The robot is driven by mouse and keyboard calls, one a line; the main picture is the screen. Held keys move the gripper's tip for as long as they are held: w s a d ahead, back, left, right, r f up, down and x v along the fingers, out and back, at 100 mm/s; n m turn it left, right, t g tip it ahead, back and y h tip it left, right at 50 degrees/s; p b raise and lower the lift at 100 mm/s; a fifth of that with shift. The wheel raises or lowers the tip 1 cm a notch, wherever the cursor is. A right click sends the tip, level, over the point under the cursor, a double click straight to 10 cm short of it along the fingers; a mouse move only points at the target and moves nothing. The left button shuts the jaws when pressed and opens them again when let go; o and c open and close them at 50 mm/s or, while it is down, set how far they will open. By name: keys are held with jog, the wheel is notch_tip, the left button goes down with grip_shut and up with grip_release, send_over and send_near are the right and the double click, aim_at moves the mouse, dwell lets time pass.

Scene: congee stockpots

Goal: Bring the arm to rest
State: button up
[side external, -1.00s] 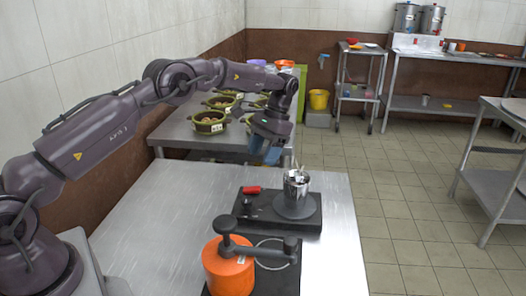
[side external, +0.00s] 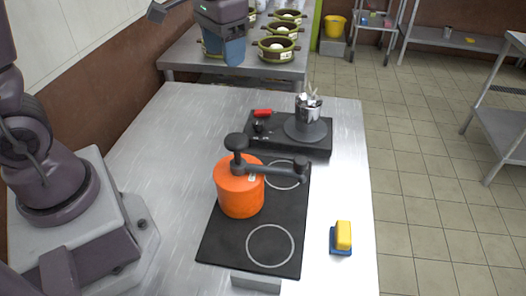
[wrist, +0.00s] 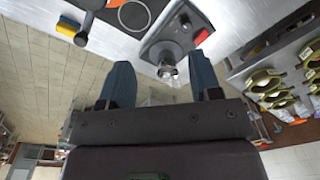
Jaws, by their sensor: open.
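My gripper (side external: 224,56) hangs at the top of the side external view, pointing down, with blue fingers. It shows in front of the back metal table, left of the olive pots. In the wrist view its two blue fingers (wrist: 161,80) stand wide apart with nothing between them. My gripper is open and empty, clear of the objects on the near steel table (side external: 166,150). Part of my arm lies outside the side external view.
An orange pot (side external: 238,190) with a dark handled top stands on a black hob (side external: 225,238). Behind it, a metal cup (side external: 308,108) holding utensils stands on a dark base (side external: 262,140). A yellow block (side external: 343,235) sits front right. The table's left side is clear.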

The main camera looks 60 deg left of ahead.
jog(key=s+d+r+t, duration=0.1)
jog(key=s+r+t, duration=0.1)
jog(key=s, duration=0.5)
jog(key=s+d+r+t, duration=0.2)
jog(key=s+r+t, duration=0.1)
jog(key=s, duration=0.4)
jog(key=shift+r+m, duration=0.15)
jog(key=shift+m, duration=0.15)
